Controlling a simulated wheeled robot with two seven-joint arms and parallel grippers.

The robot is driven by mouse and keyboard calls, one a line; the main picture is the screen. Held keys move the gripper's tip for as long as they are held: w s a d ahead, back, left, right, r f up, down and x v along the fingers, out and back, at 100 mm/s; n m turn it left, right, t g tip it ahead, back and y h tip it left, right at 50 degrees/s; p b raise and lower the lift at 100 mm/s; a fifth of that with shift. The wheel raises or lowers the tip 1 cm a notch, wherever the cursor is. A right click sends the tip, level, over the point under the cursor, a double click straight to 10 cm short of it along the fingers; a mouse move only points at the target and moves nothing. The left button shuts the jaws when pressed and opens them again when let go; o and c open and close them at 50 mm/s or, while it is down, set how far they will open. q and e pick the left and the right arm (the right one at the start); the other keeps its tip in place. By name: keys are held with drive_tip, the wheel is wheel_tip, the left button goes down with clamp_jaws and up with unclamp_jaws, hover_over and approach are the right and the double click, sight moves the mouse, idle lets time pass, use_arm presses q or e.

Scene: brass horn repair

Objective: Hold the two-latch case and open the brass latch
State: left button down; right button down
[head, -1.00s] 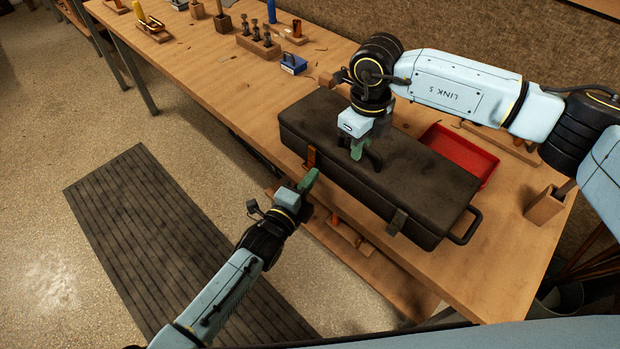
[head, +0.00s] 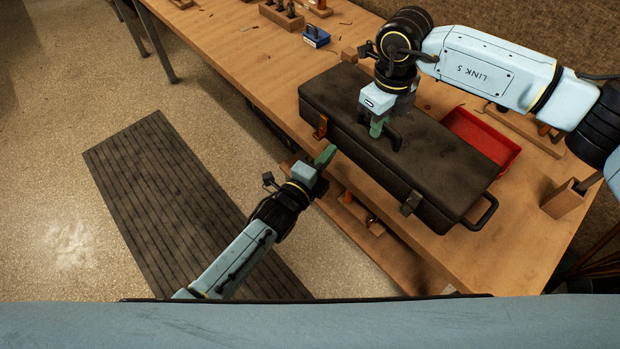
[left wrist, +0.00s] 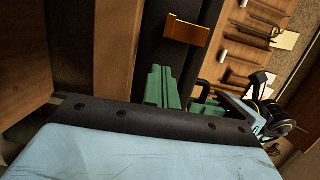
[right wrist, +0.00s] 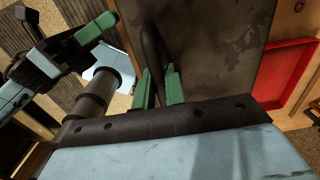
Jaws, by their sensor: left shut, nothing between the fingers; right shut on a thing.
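The dark two-latch case (head: 430,150) lies closed on the workbench; its lid also shows in the right wrist view (right wrist: 215,50). The brass latch (head: 321,127) is on the case's front face toward the left end; it shows in the left wrist view (left wrist: 187,30). A dark second latch (head: 411,203) is on the front face toward the right end. My right gripper (head: 386,138) is shut on the case handle (right wrist: 153,50) on the lid. My left gripper (head: 327,157) is shut and empty in front of the case, just below and right of the brass latch, apart from it.
A red tray (head: 483,138) lies behind the case. A lower shelf (head: 385,235) holds wooden items. A ridged mat (head: 170,190) covers the floor.

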use_arm(q)
drive_tip(key=v, duration=1)
drive_tip(key=shift+s+d, duration=0.3)
drive_tip(key=shift+s, duration=0.05)
drive_tip(key=shift+r, duration=0.1)
use_arm(e)
drive_tip(key=c, duration=1.4)
unclamp_jaws()
drive_tip(key=shift+r, duration=0.15)
